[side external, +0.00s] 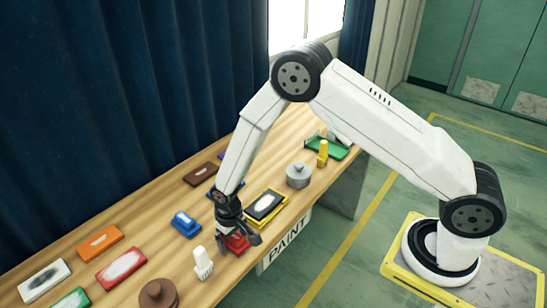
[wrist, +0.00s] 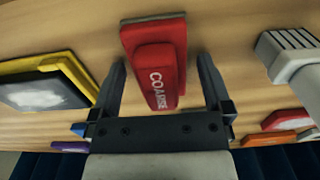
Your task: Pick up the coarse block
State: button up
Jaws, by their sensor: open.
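The coarse block is red with white "COARSE" lettering. In the wrist view the coarse block (wrist: 158,72) lies between the two fingers of my gripper (wrist: 164,85), with a gap on each side. The gripper is open, and its fingers reach alongside the near part of the block. In the side view my gripper (side external: 238,236) is low over the table, and the red block (side external: 236,243) shows under and between its fingers, partly hidden by them.
A yellow-framed dark tray (side external: 265,205) is close by on one side, and a white brush-like thing (side external: 203,263) on the other. A blue block (side external: 186,224) lies behind. A grey lidded tin (side external: 299,175) and a brown round thing (side external: 158,294) stand further along the wooden table (side external: 142,264).

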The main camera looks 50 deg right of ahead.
dwell(0.4)
jog(key=c, duration=1.2)
jog(key=shift+r, duration=0.15)
jog(key=shift+r, duration=0.8)
jog(key=s+d+r, duration=0.1)
jog(key=s+r, duration=0.2)
jog(key=s, duration=0.1)
jog(key=s+r, duration=0.4)
jog(key=s, duration=0.1)
jog(key=s+d+r, duration=0.1)
jog(key=s+r, duration=0.3)
jog(key=shift+s+d, duration=0.3)
jog(key=shift+s, duration=0.05)
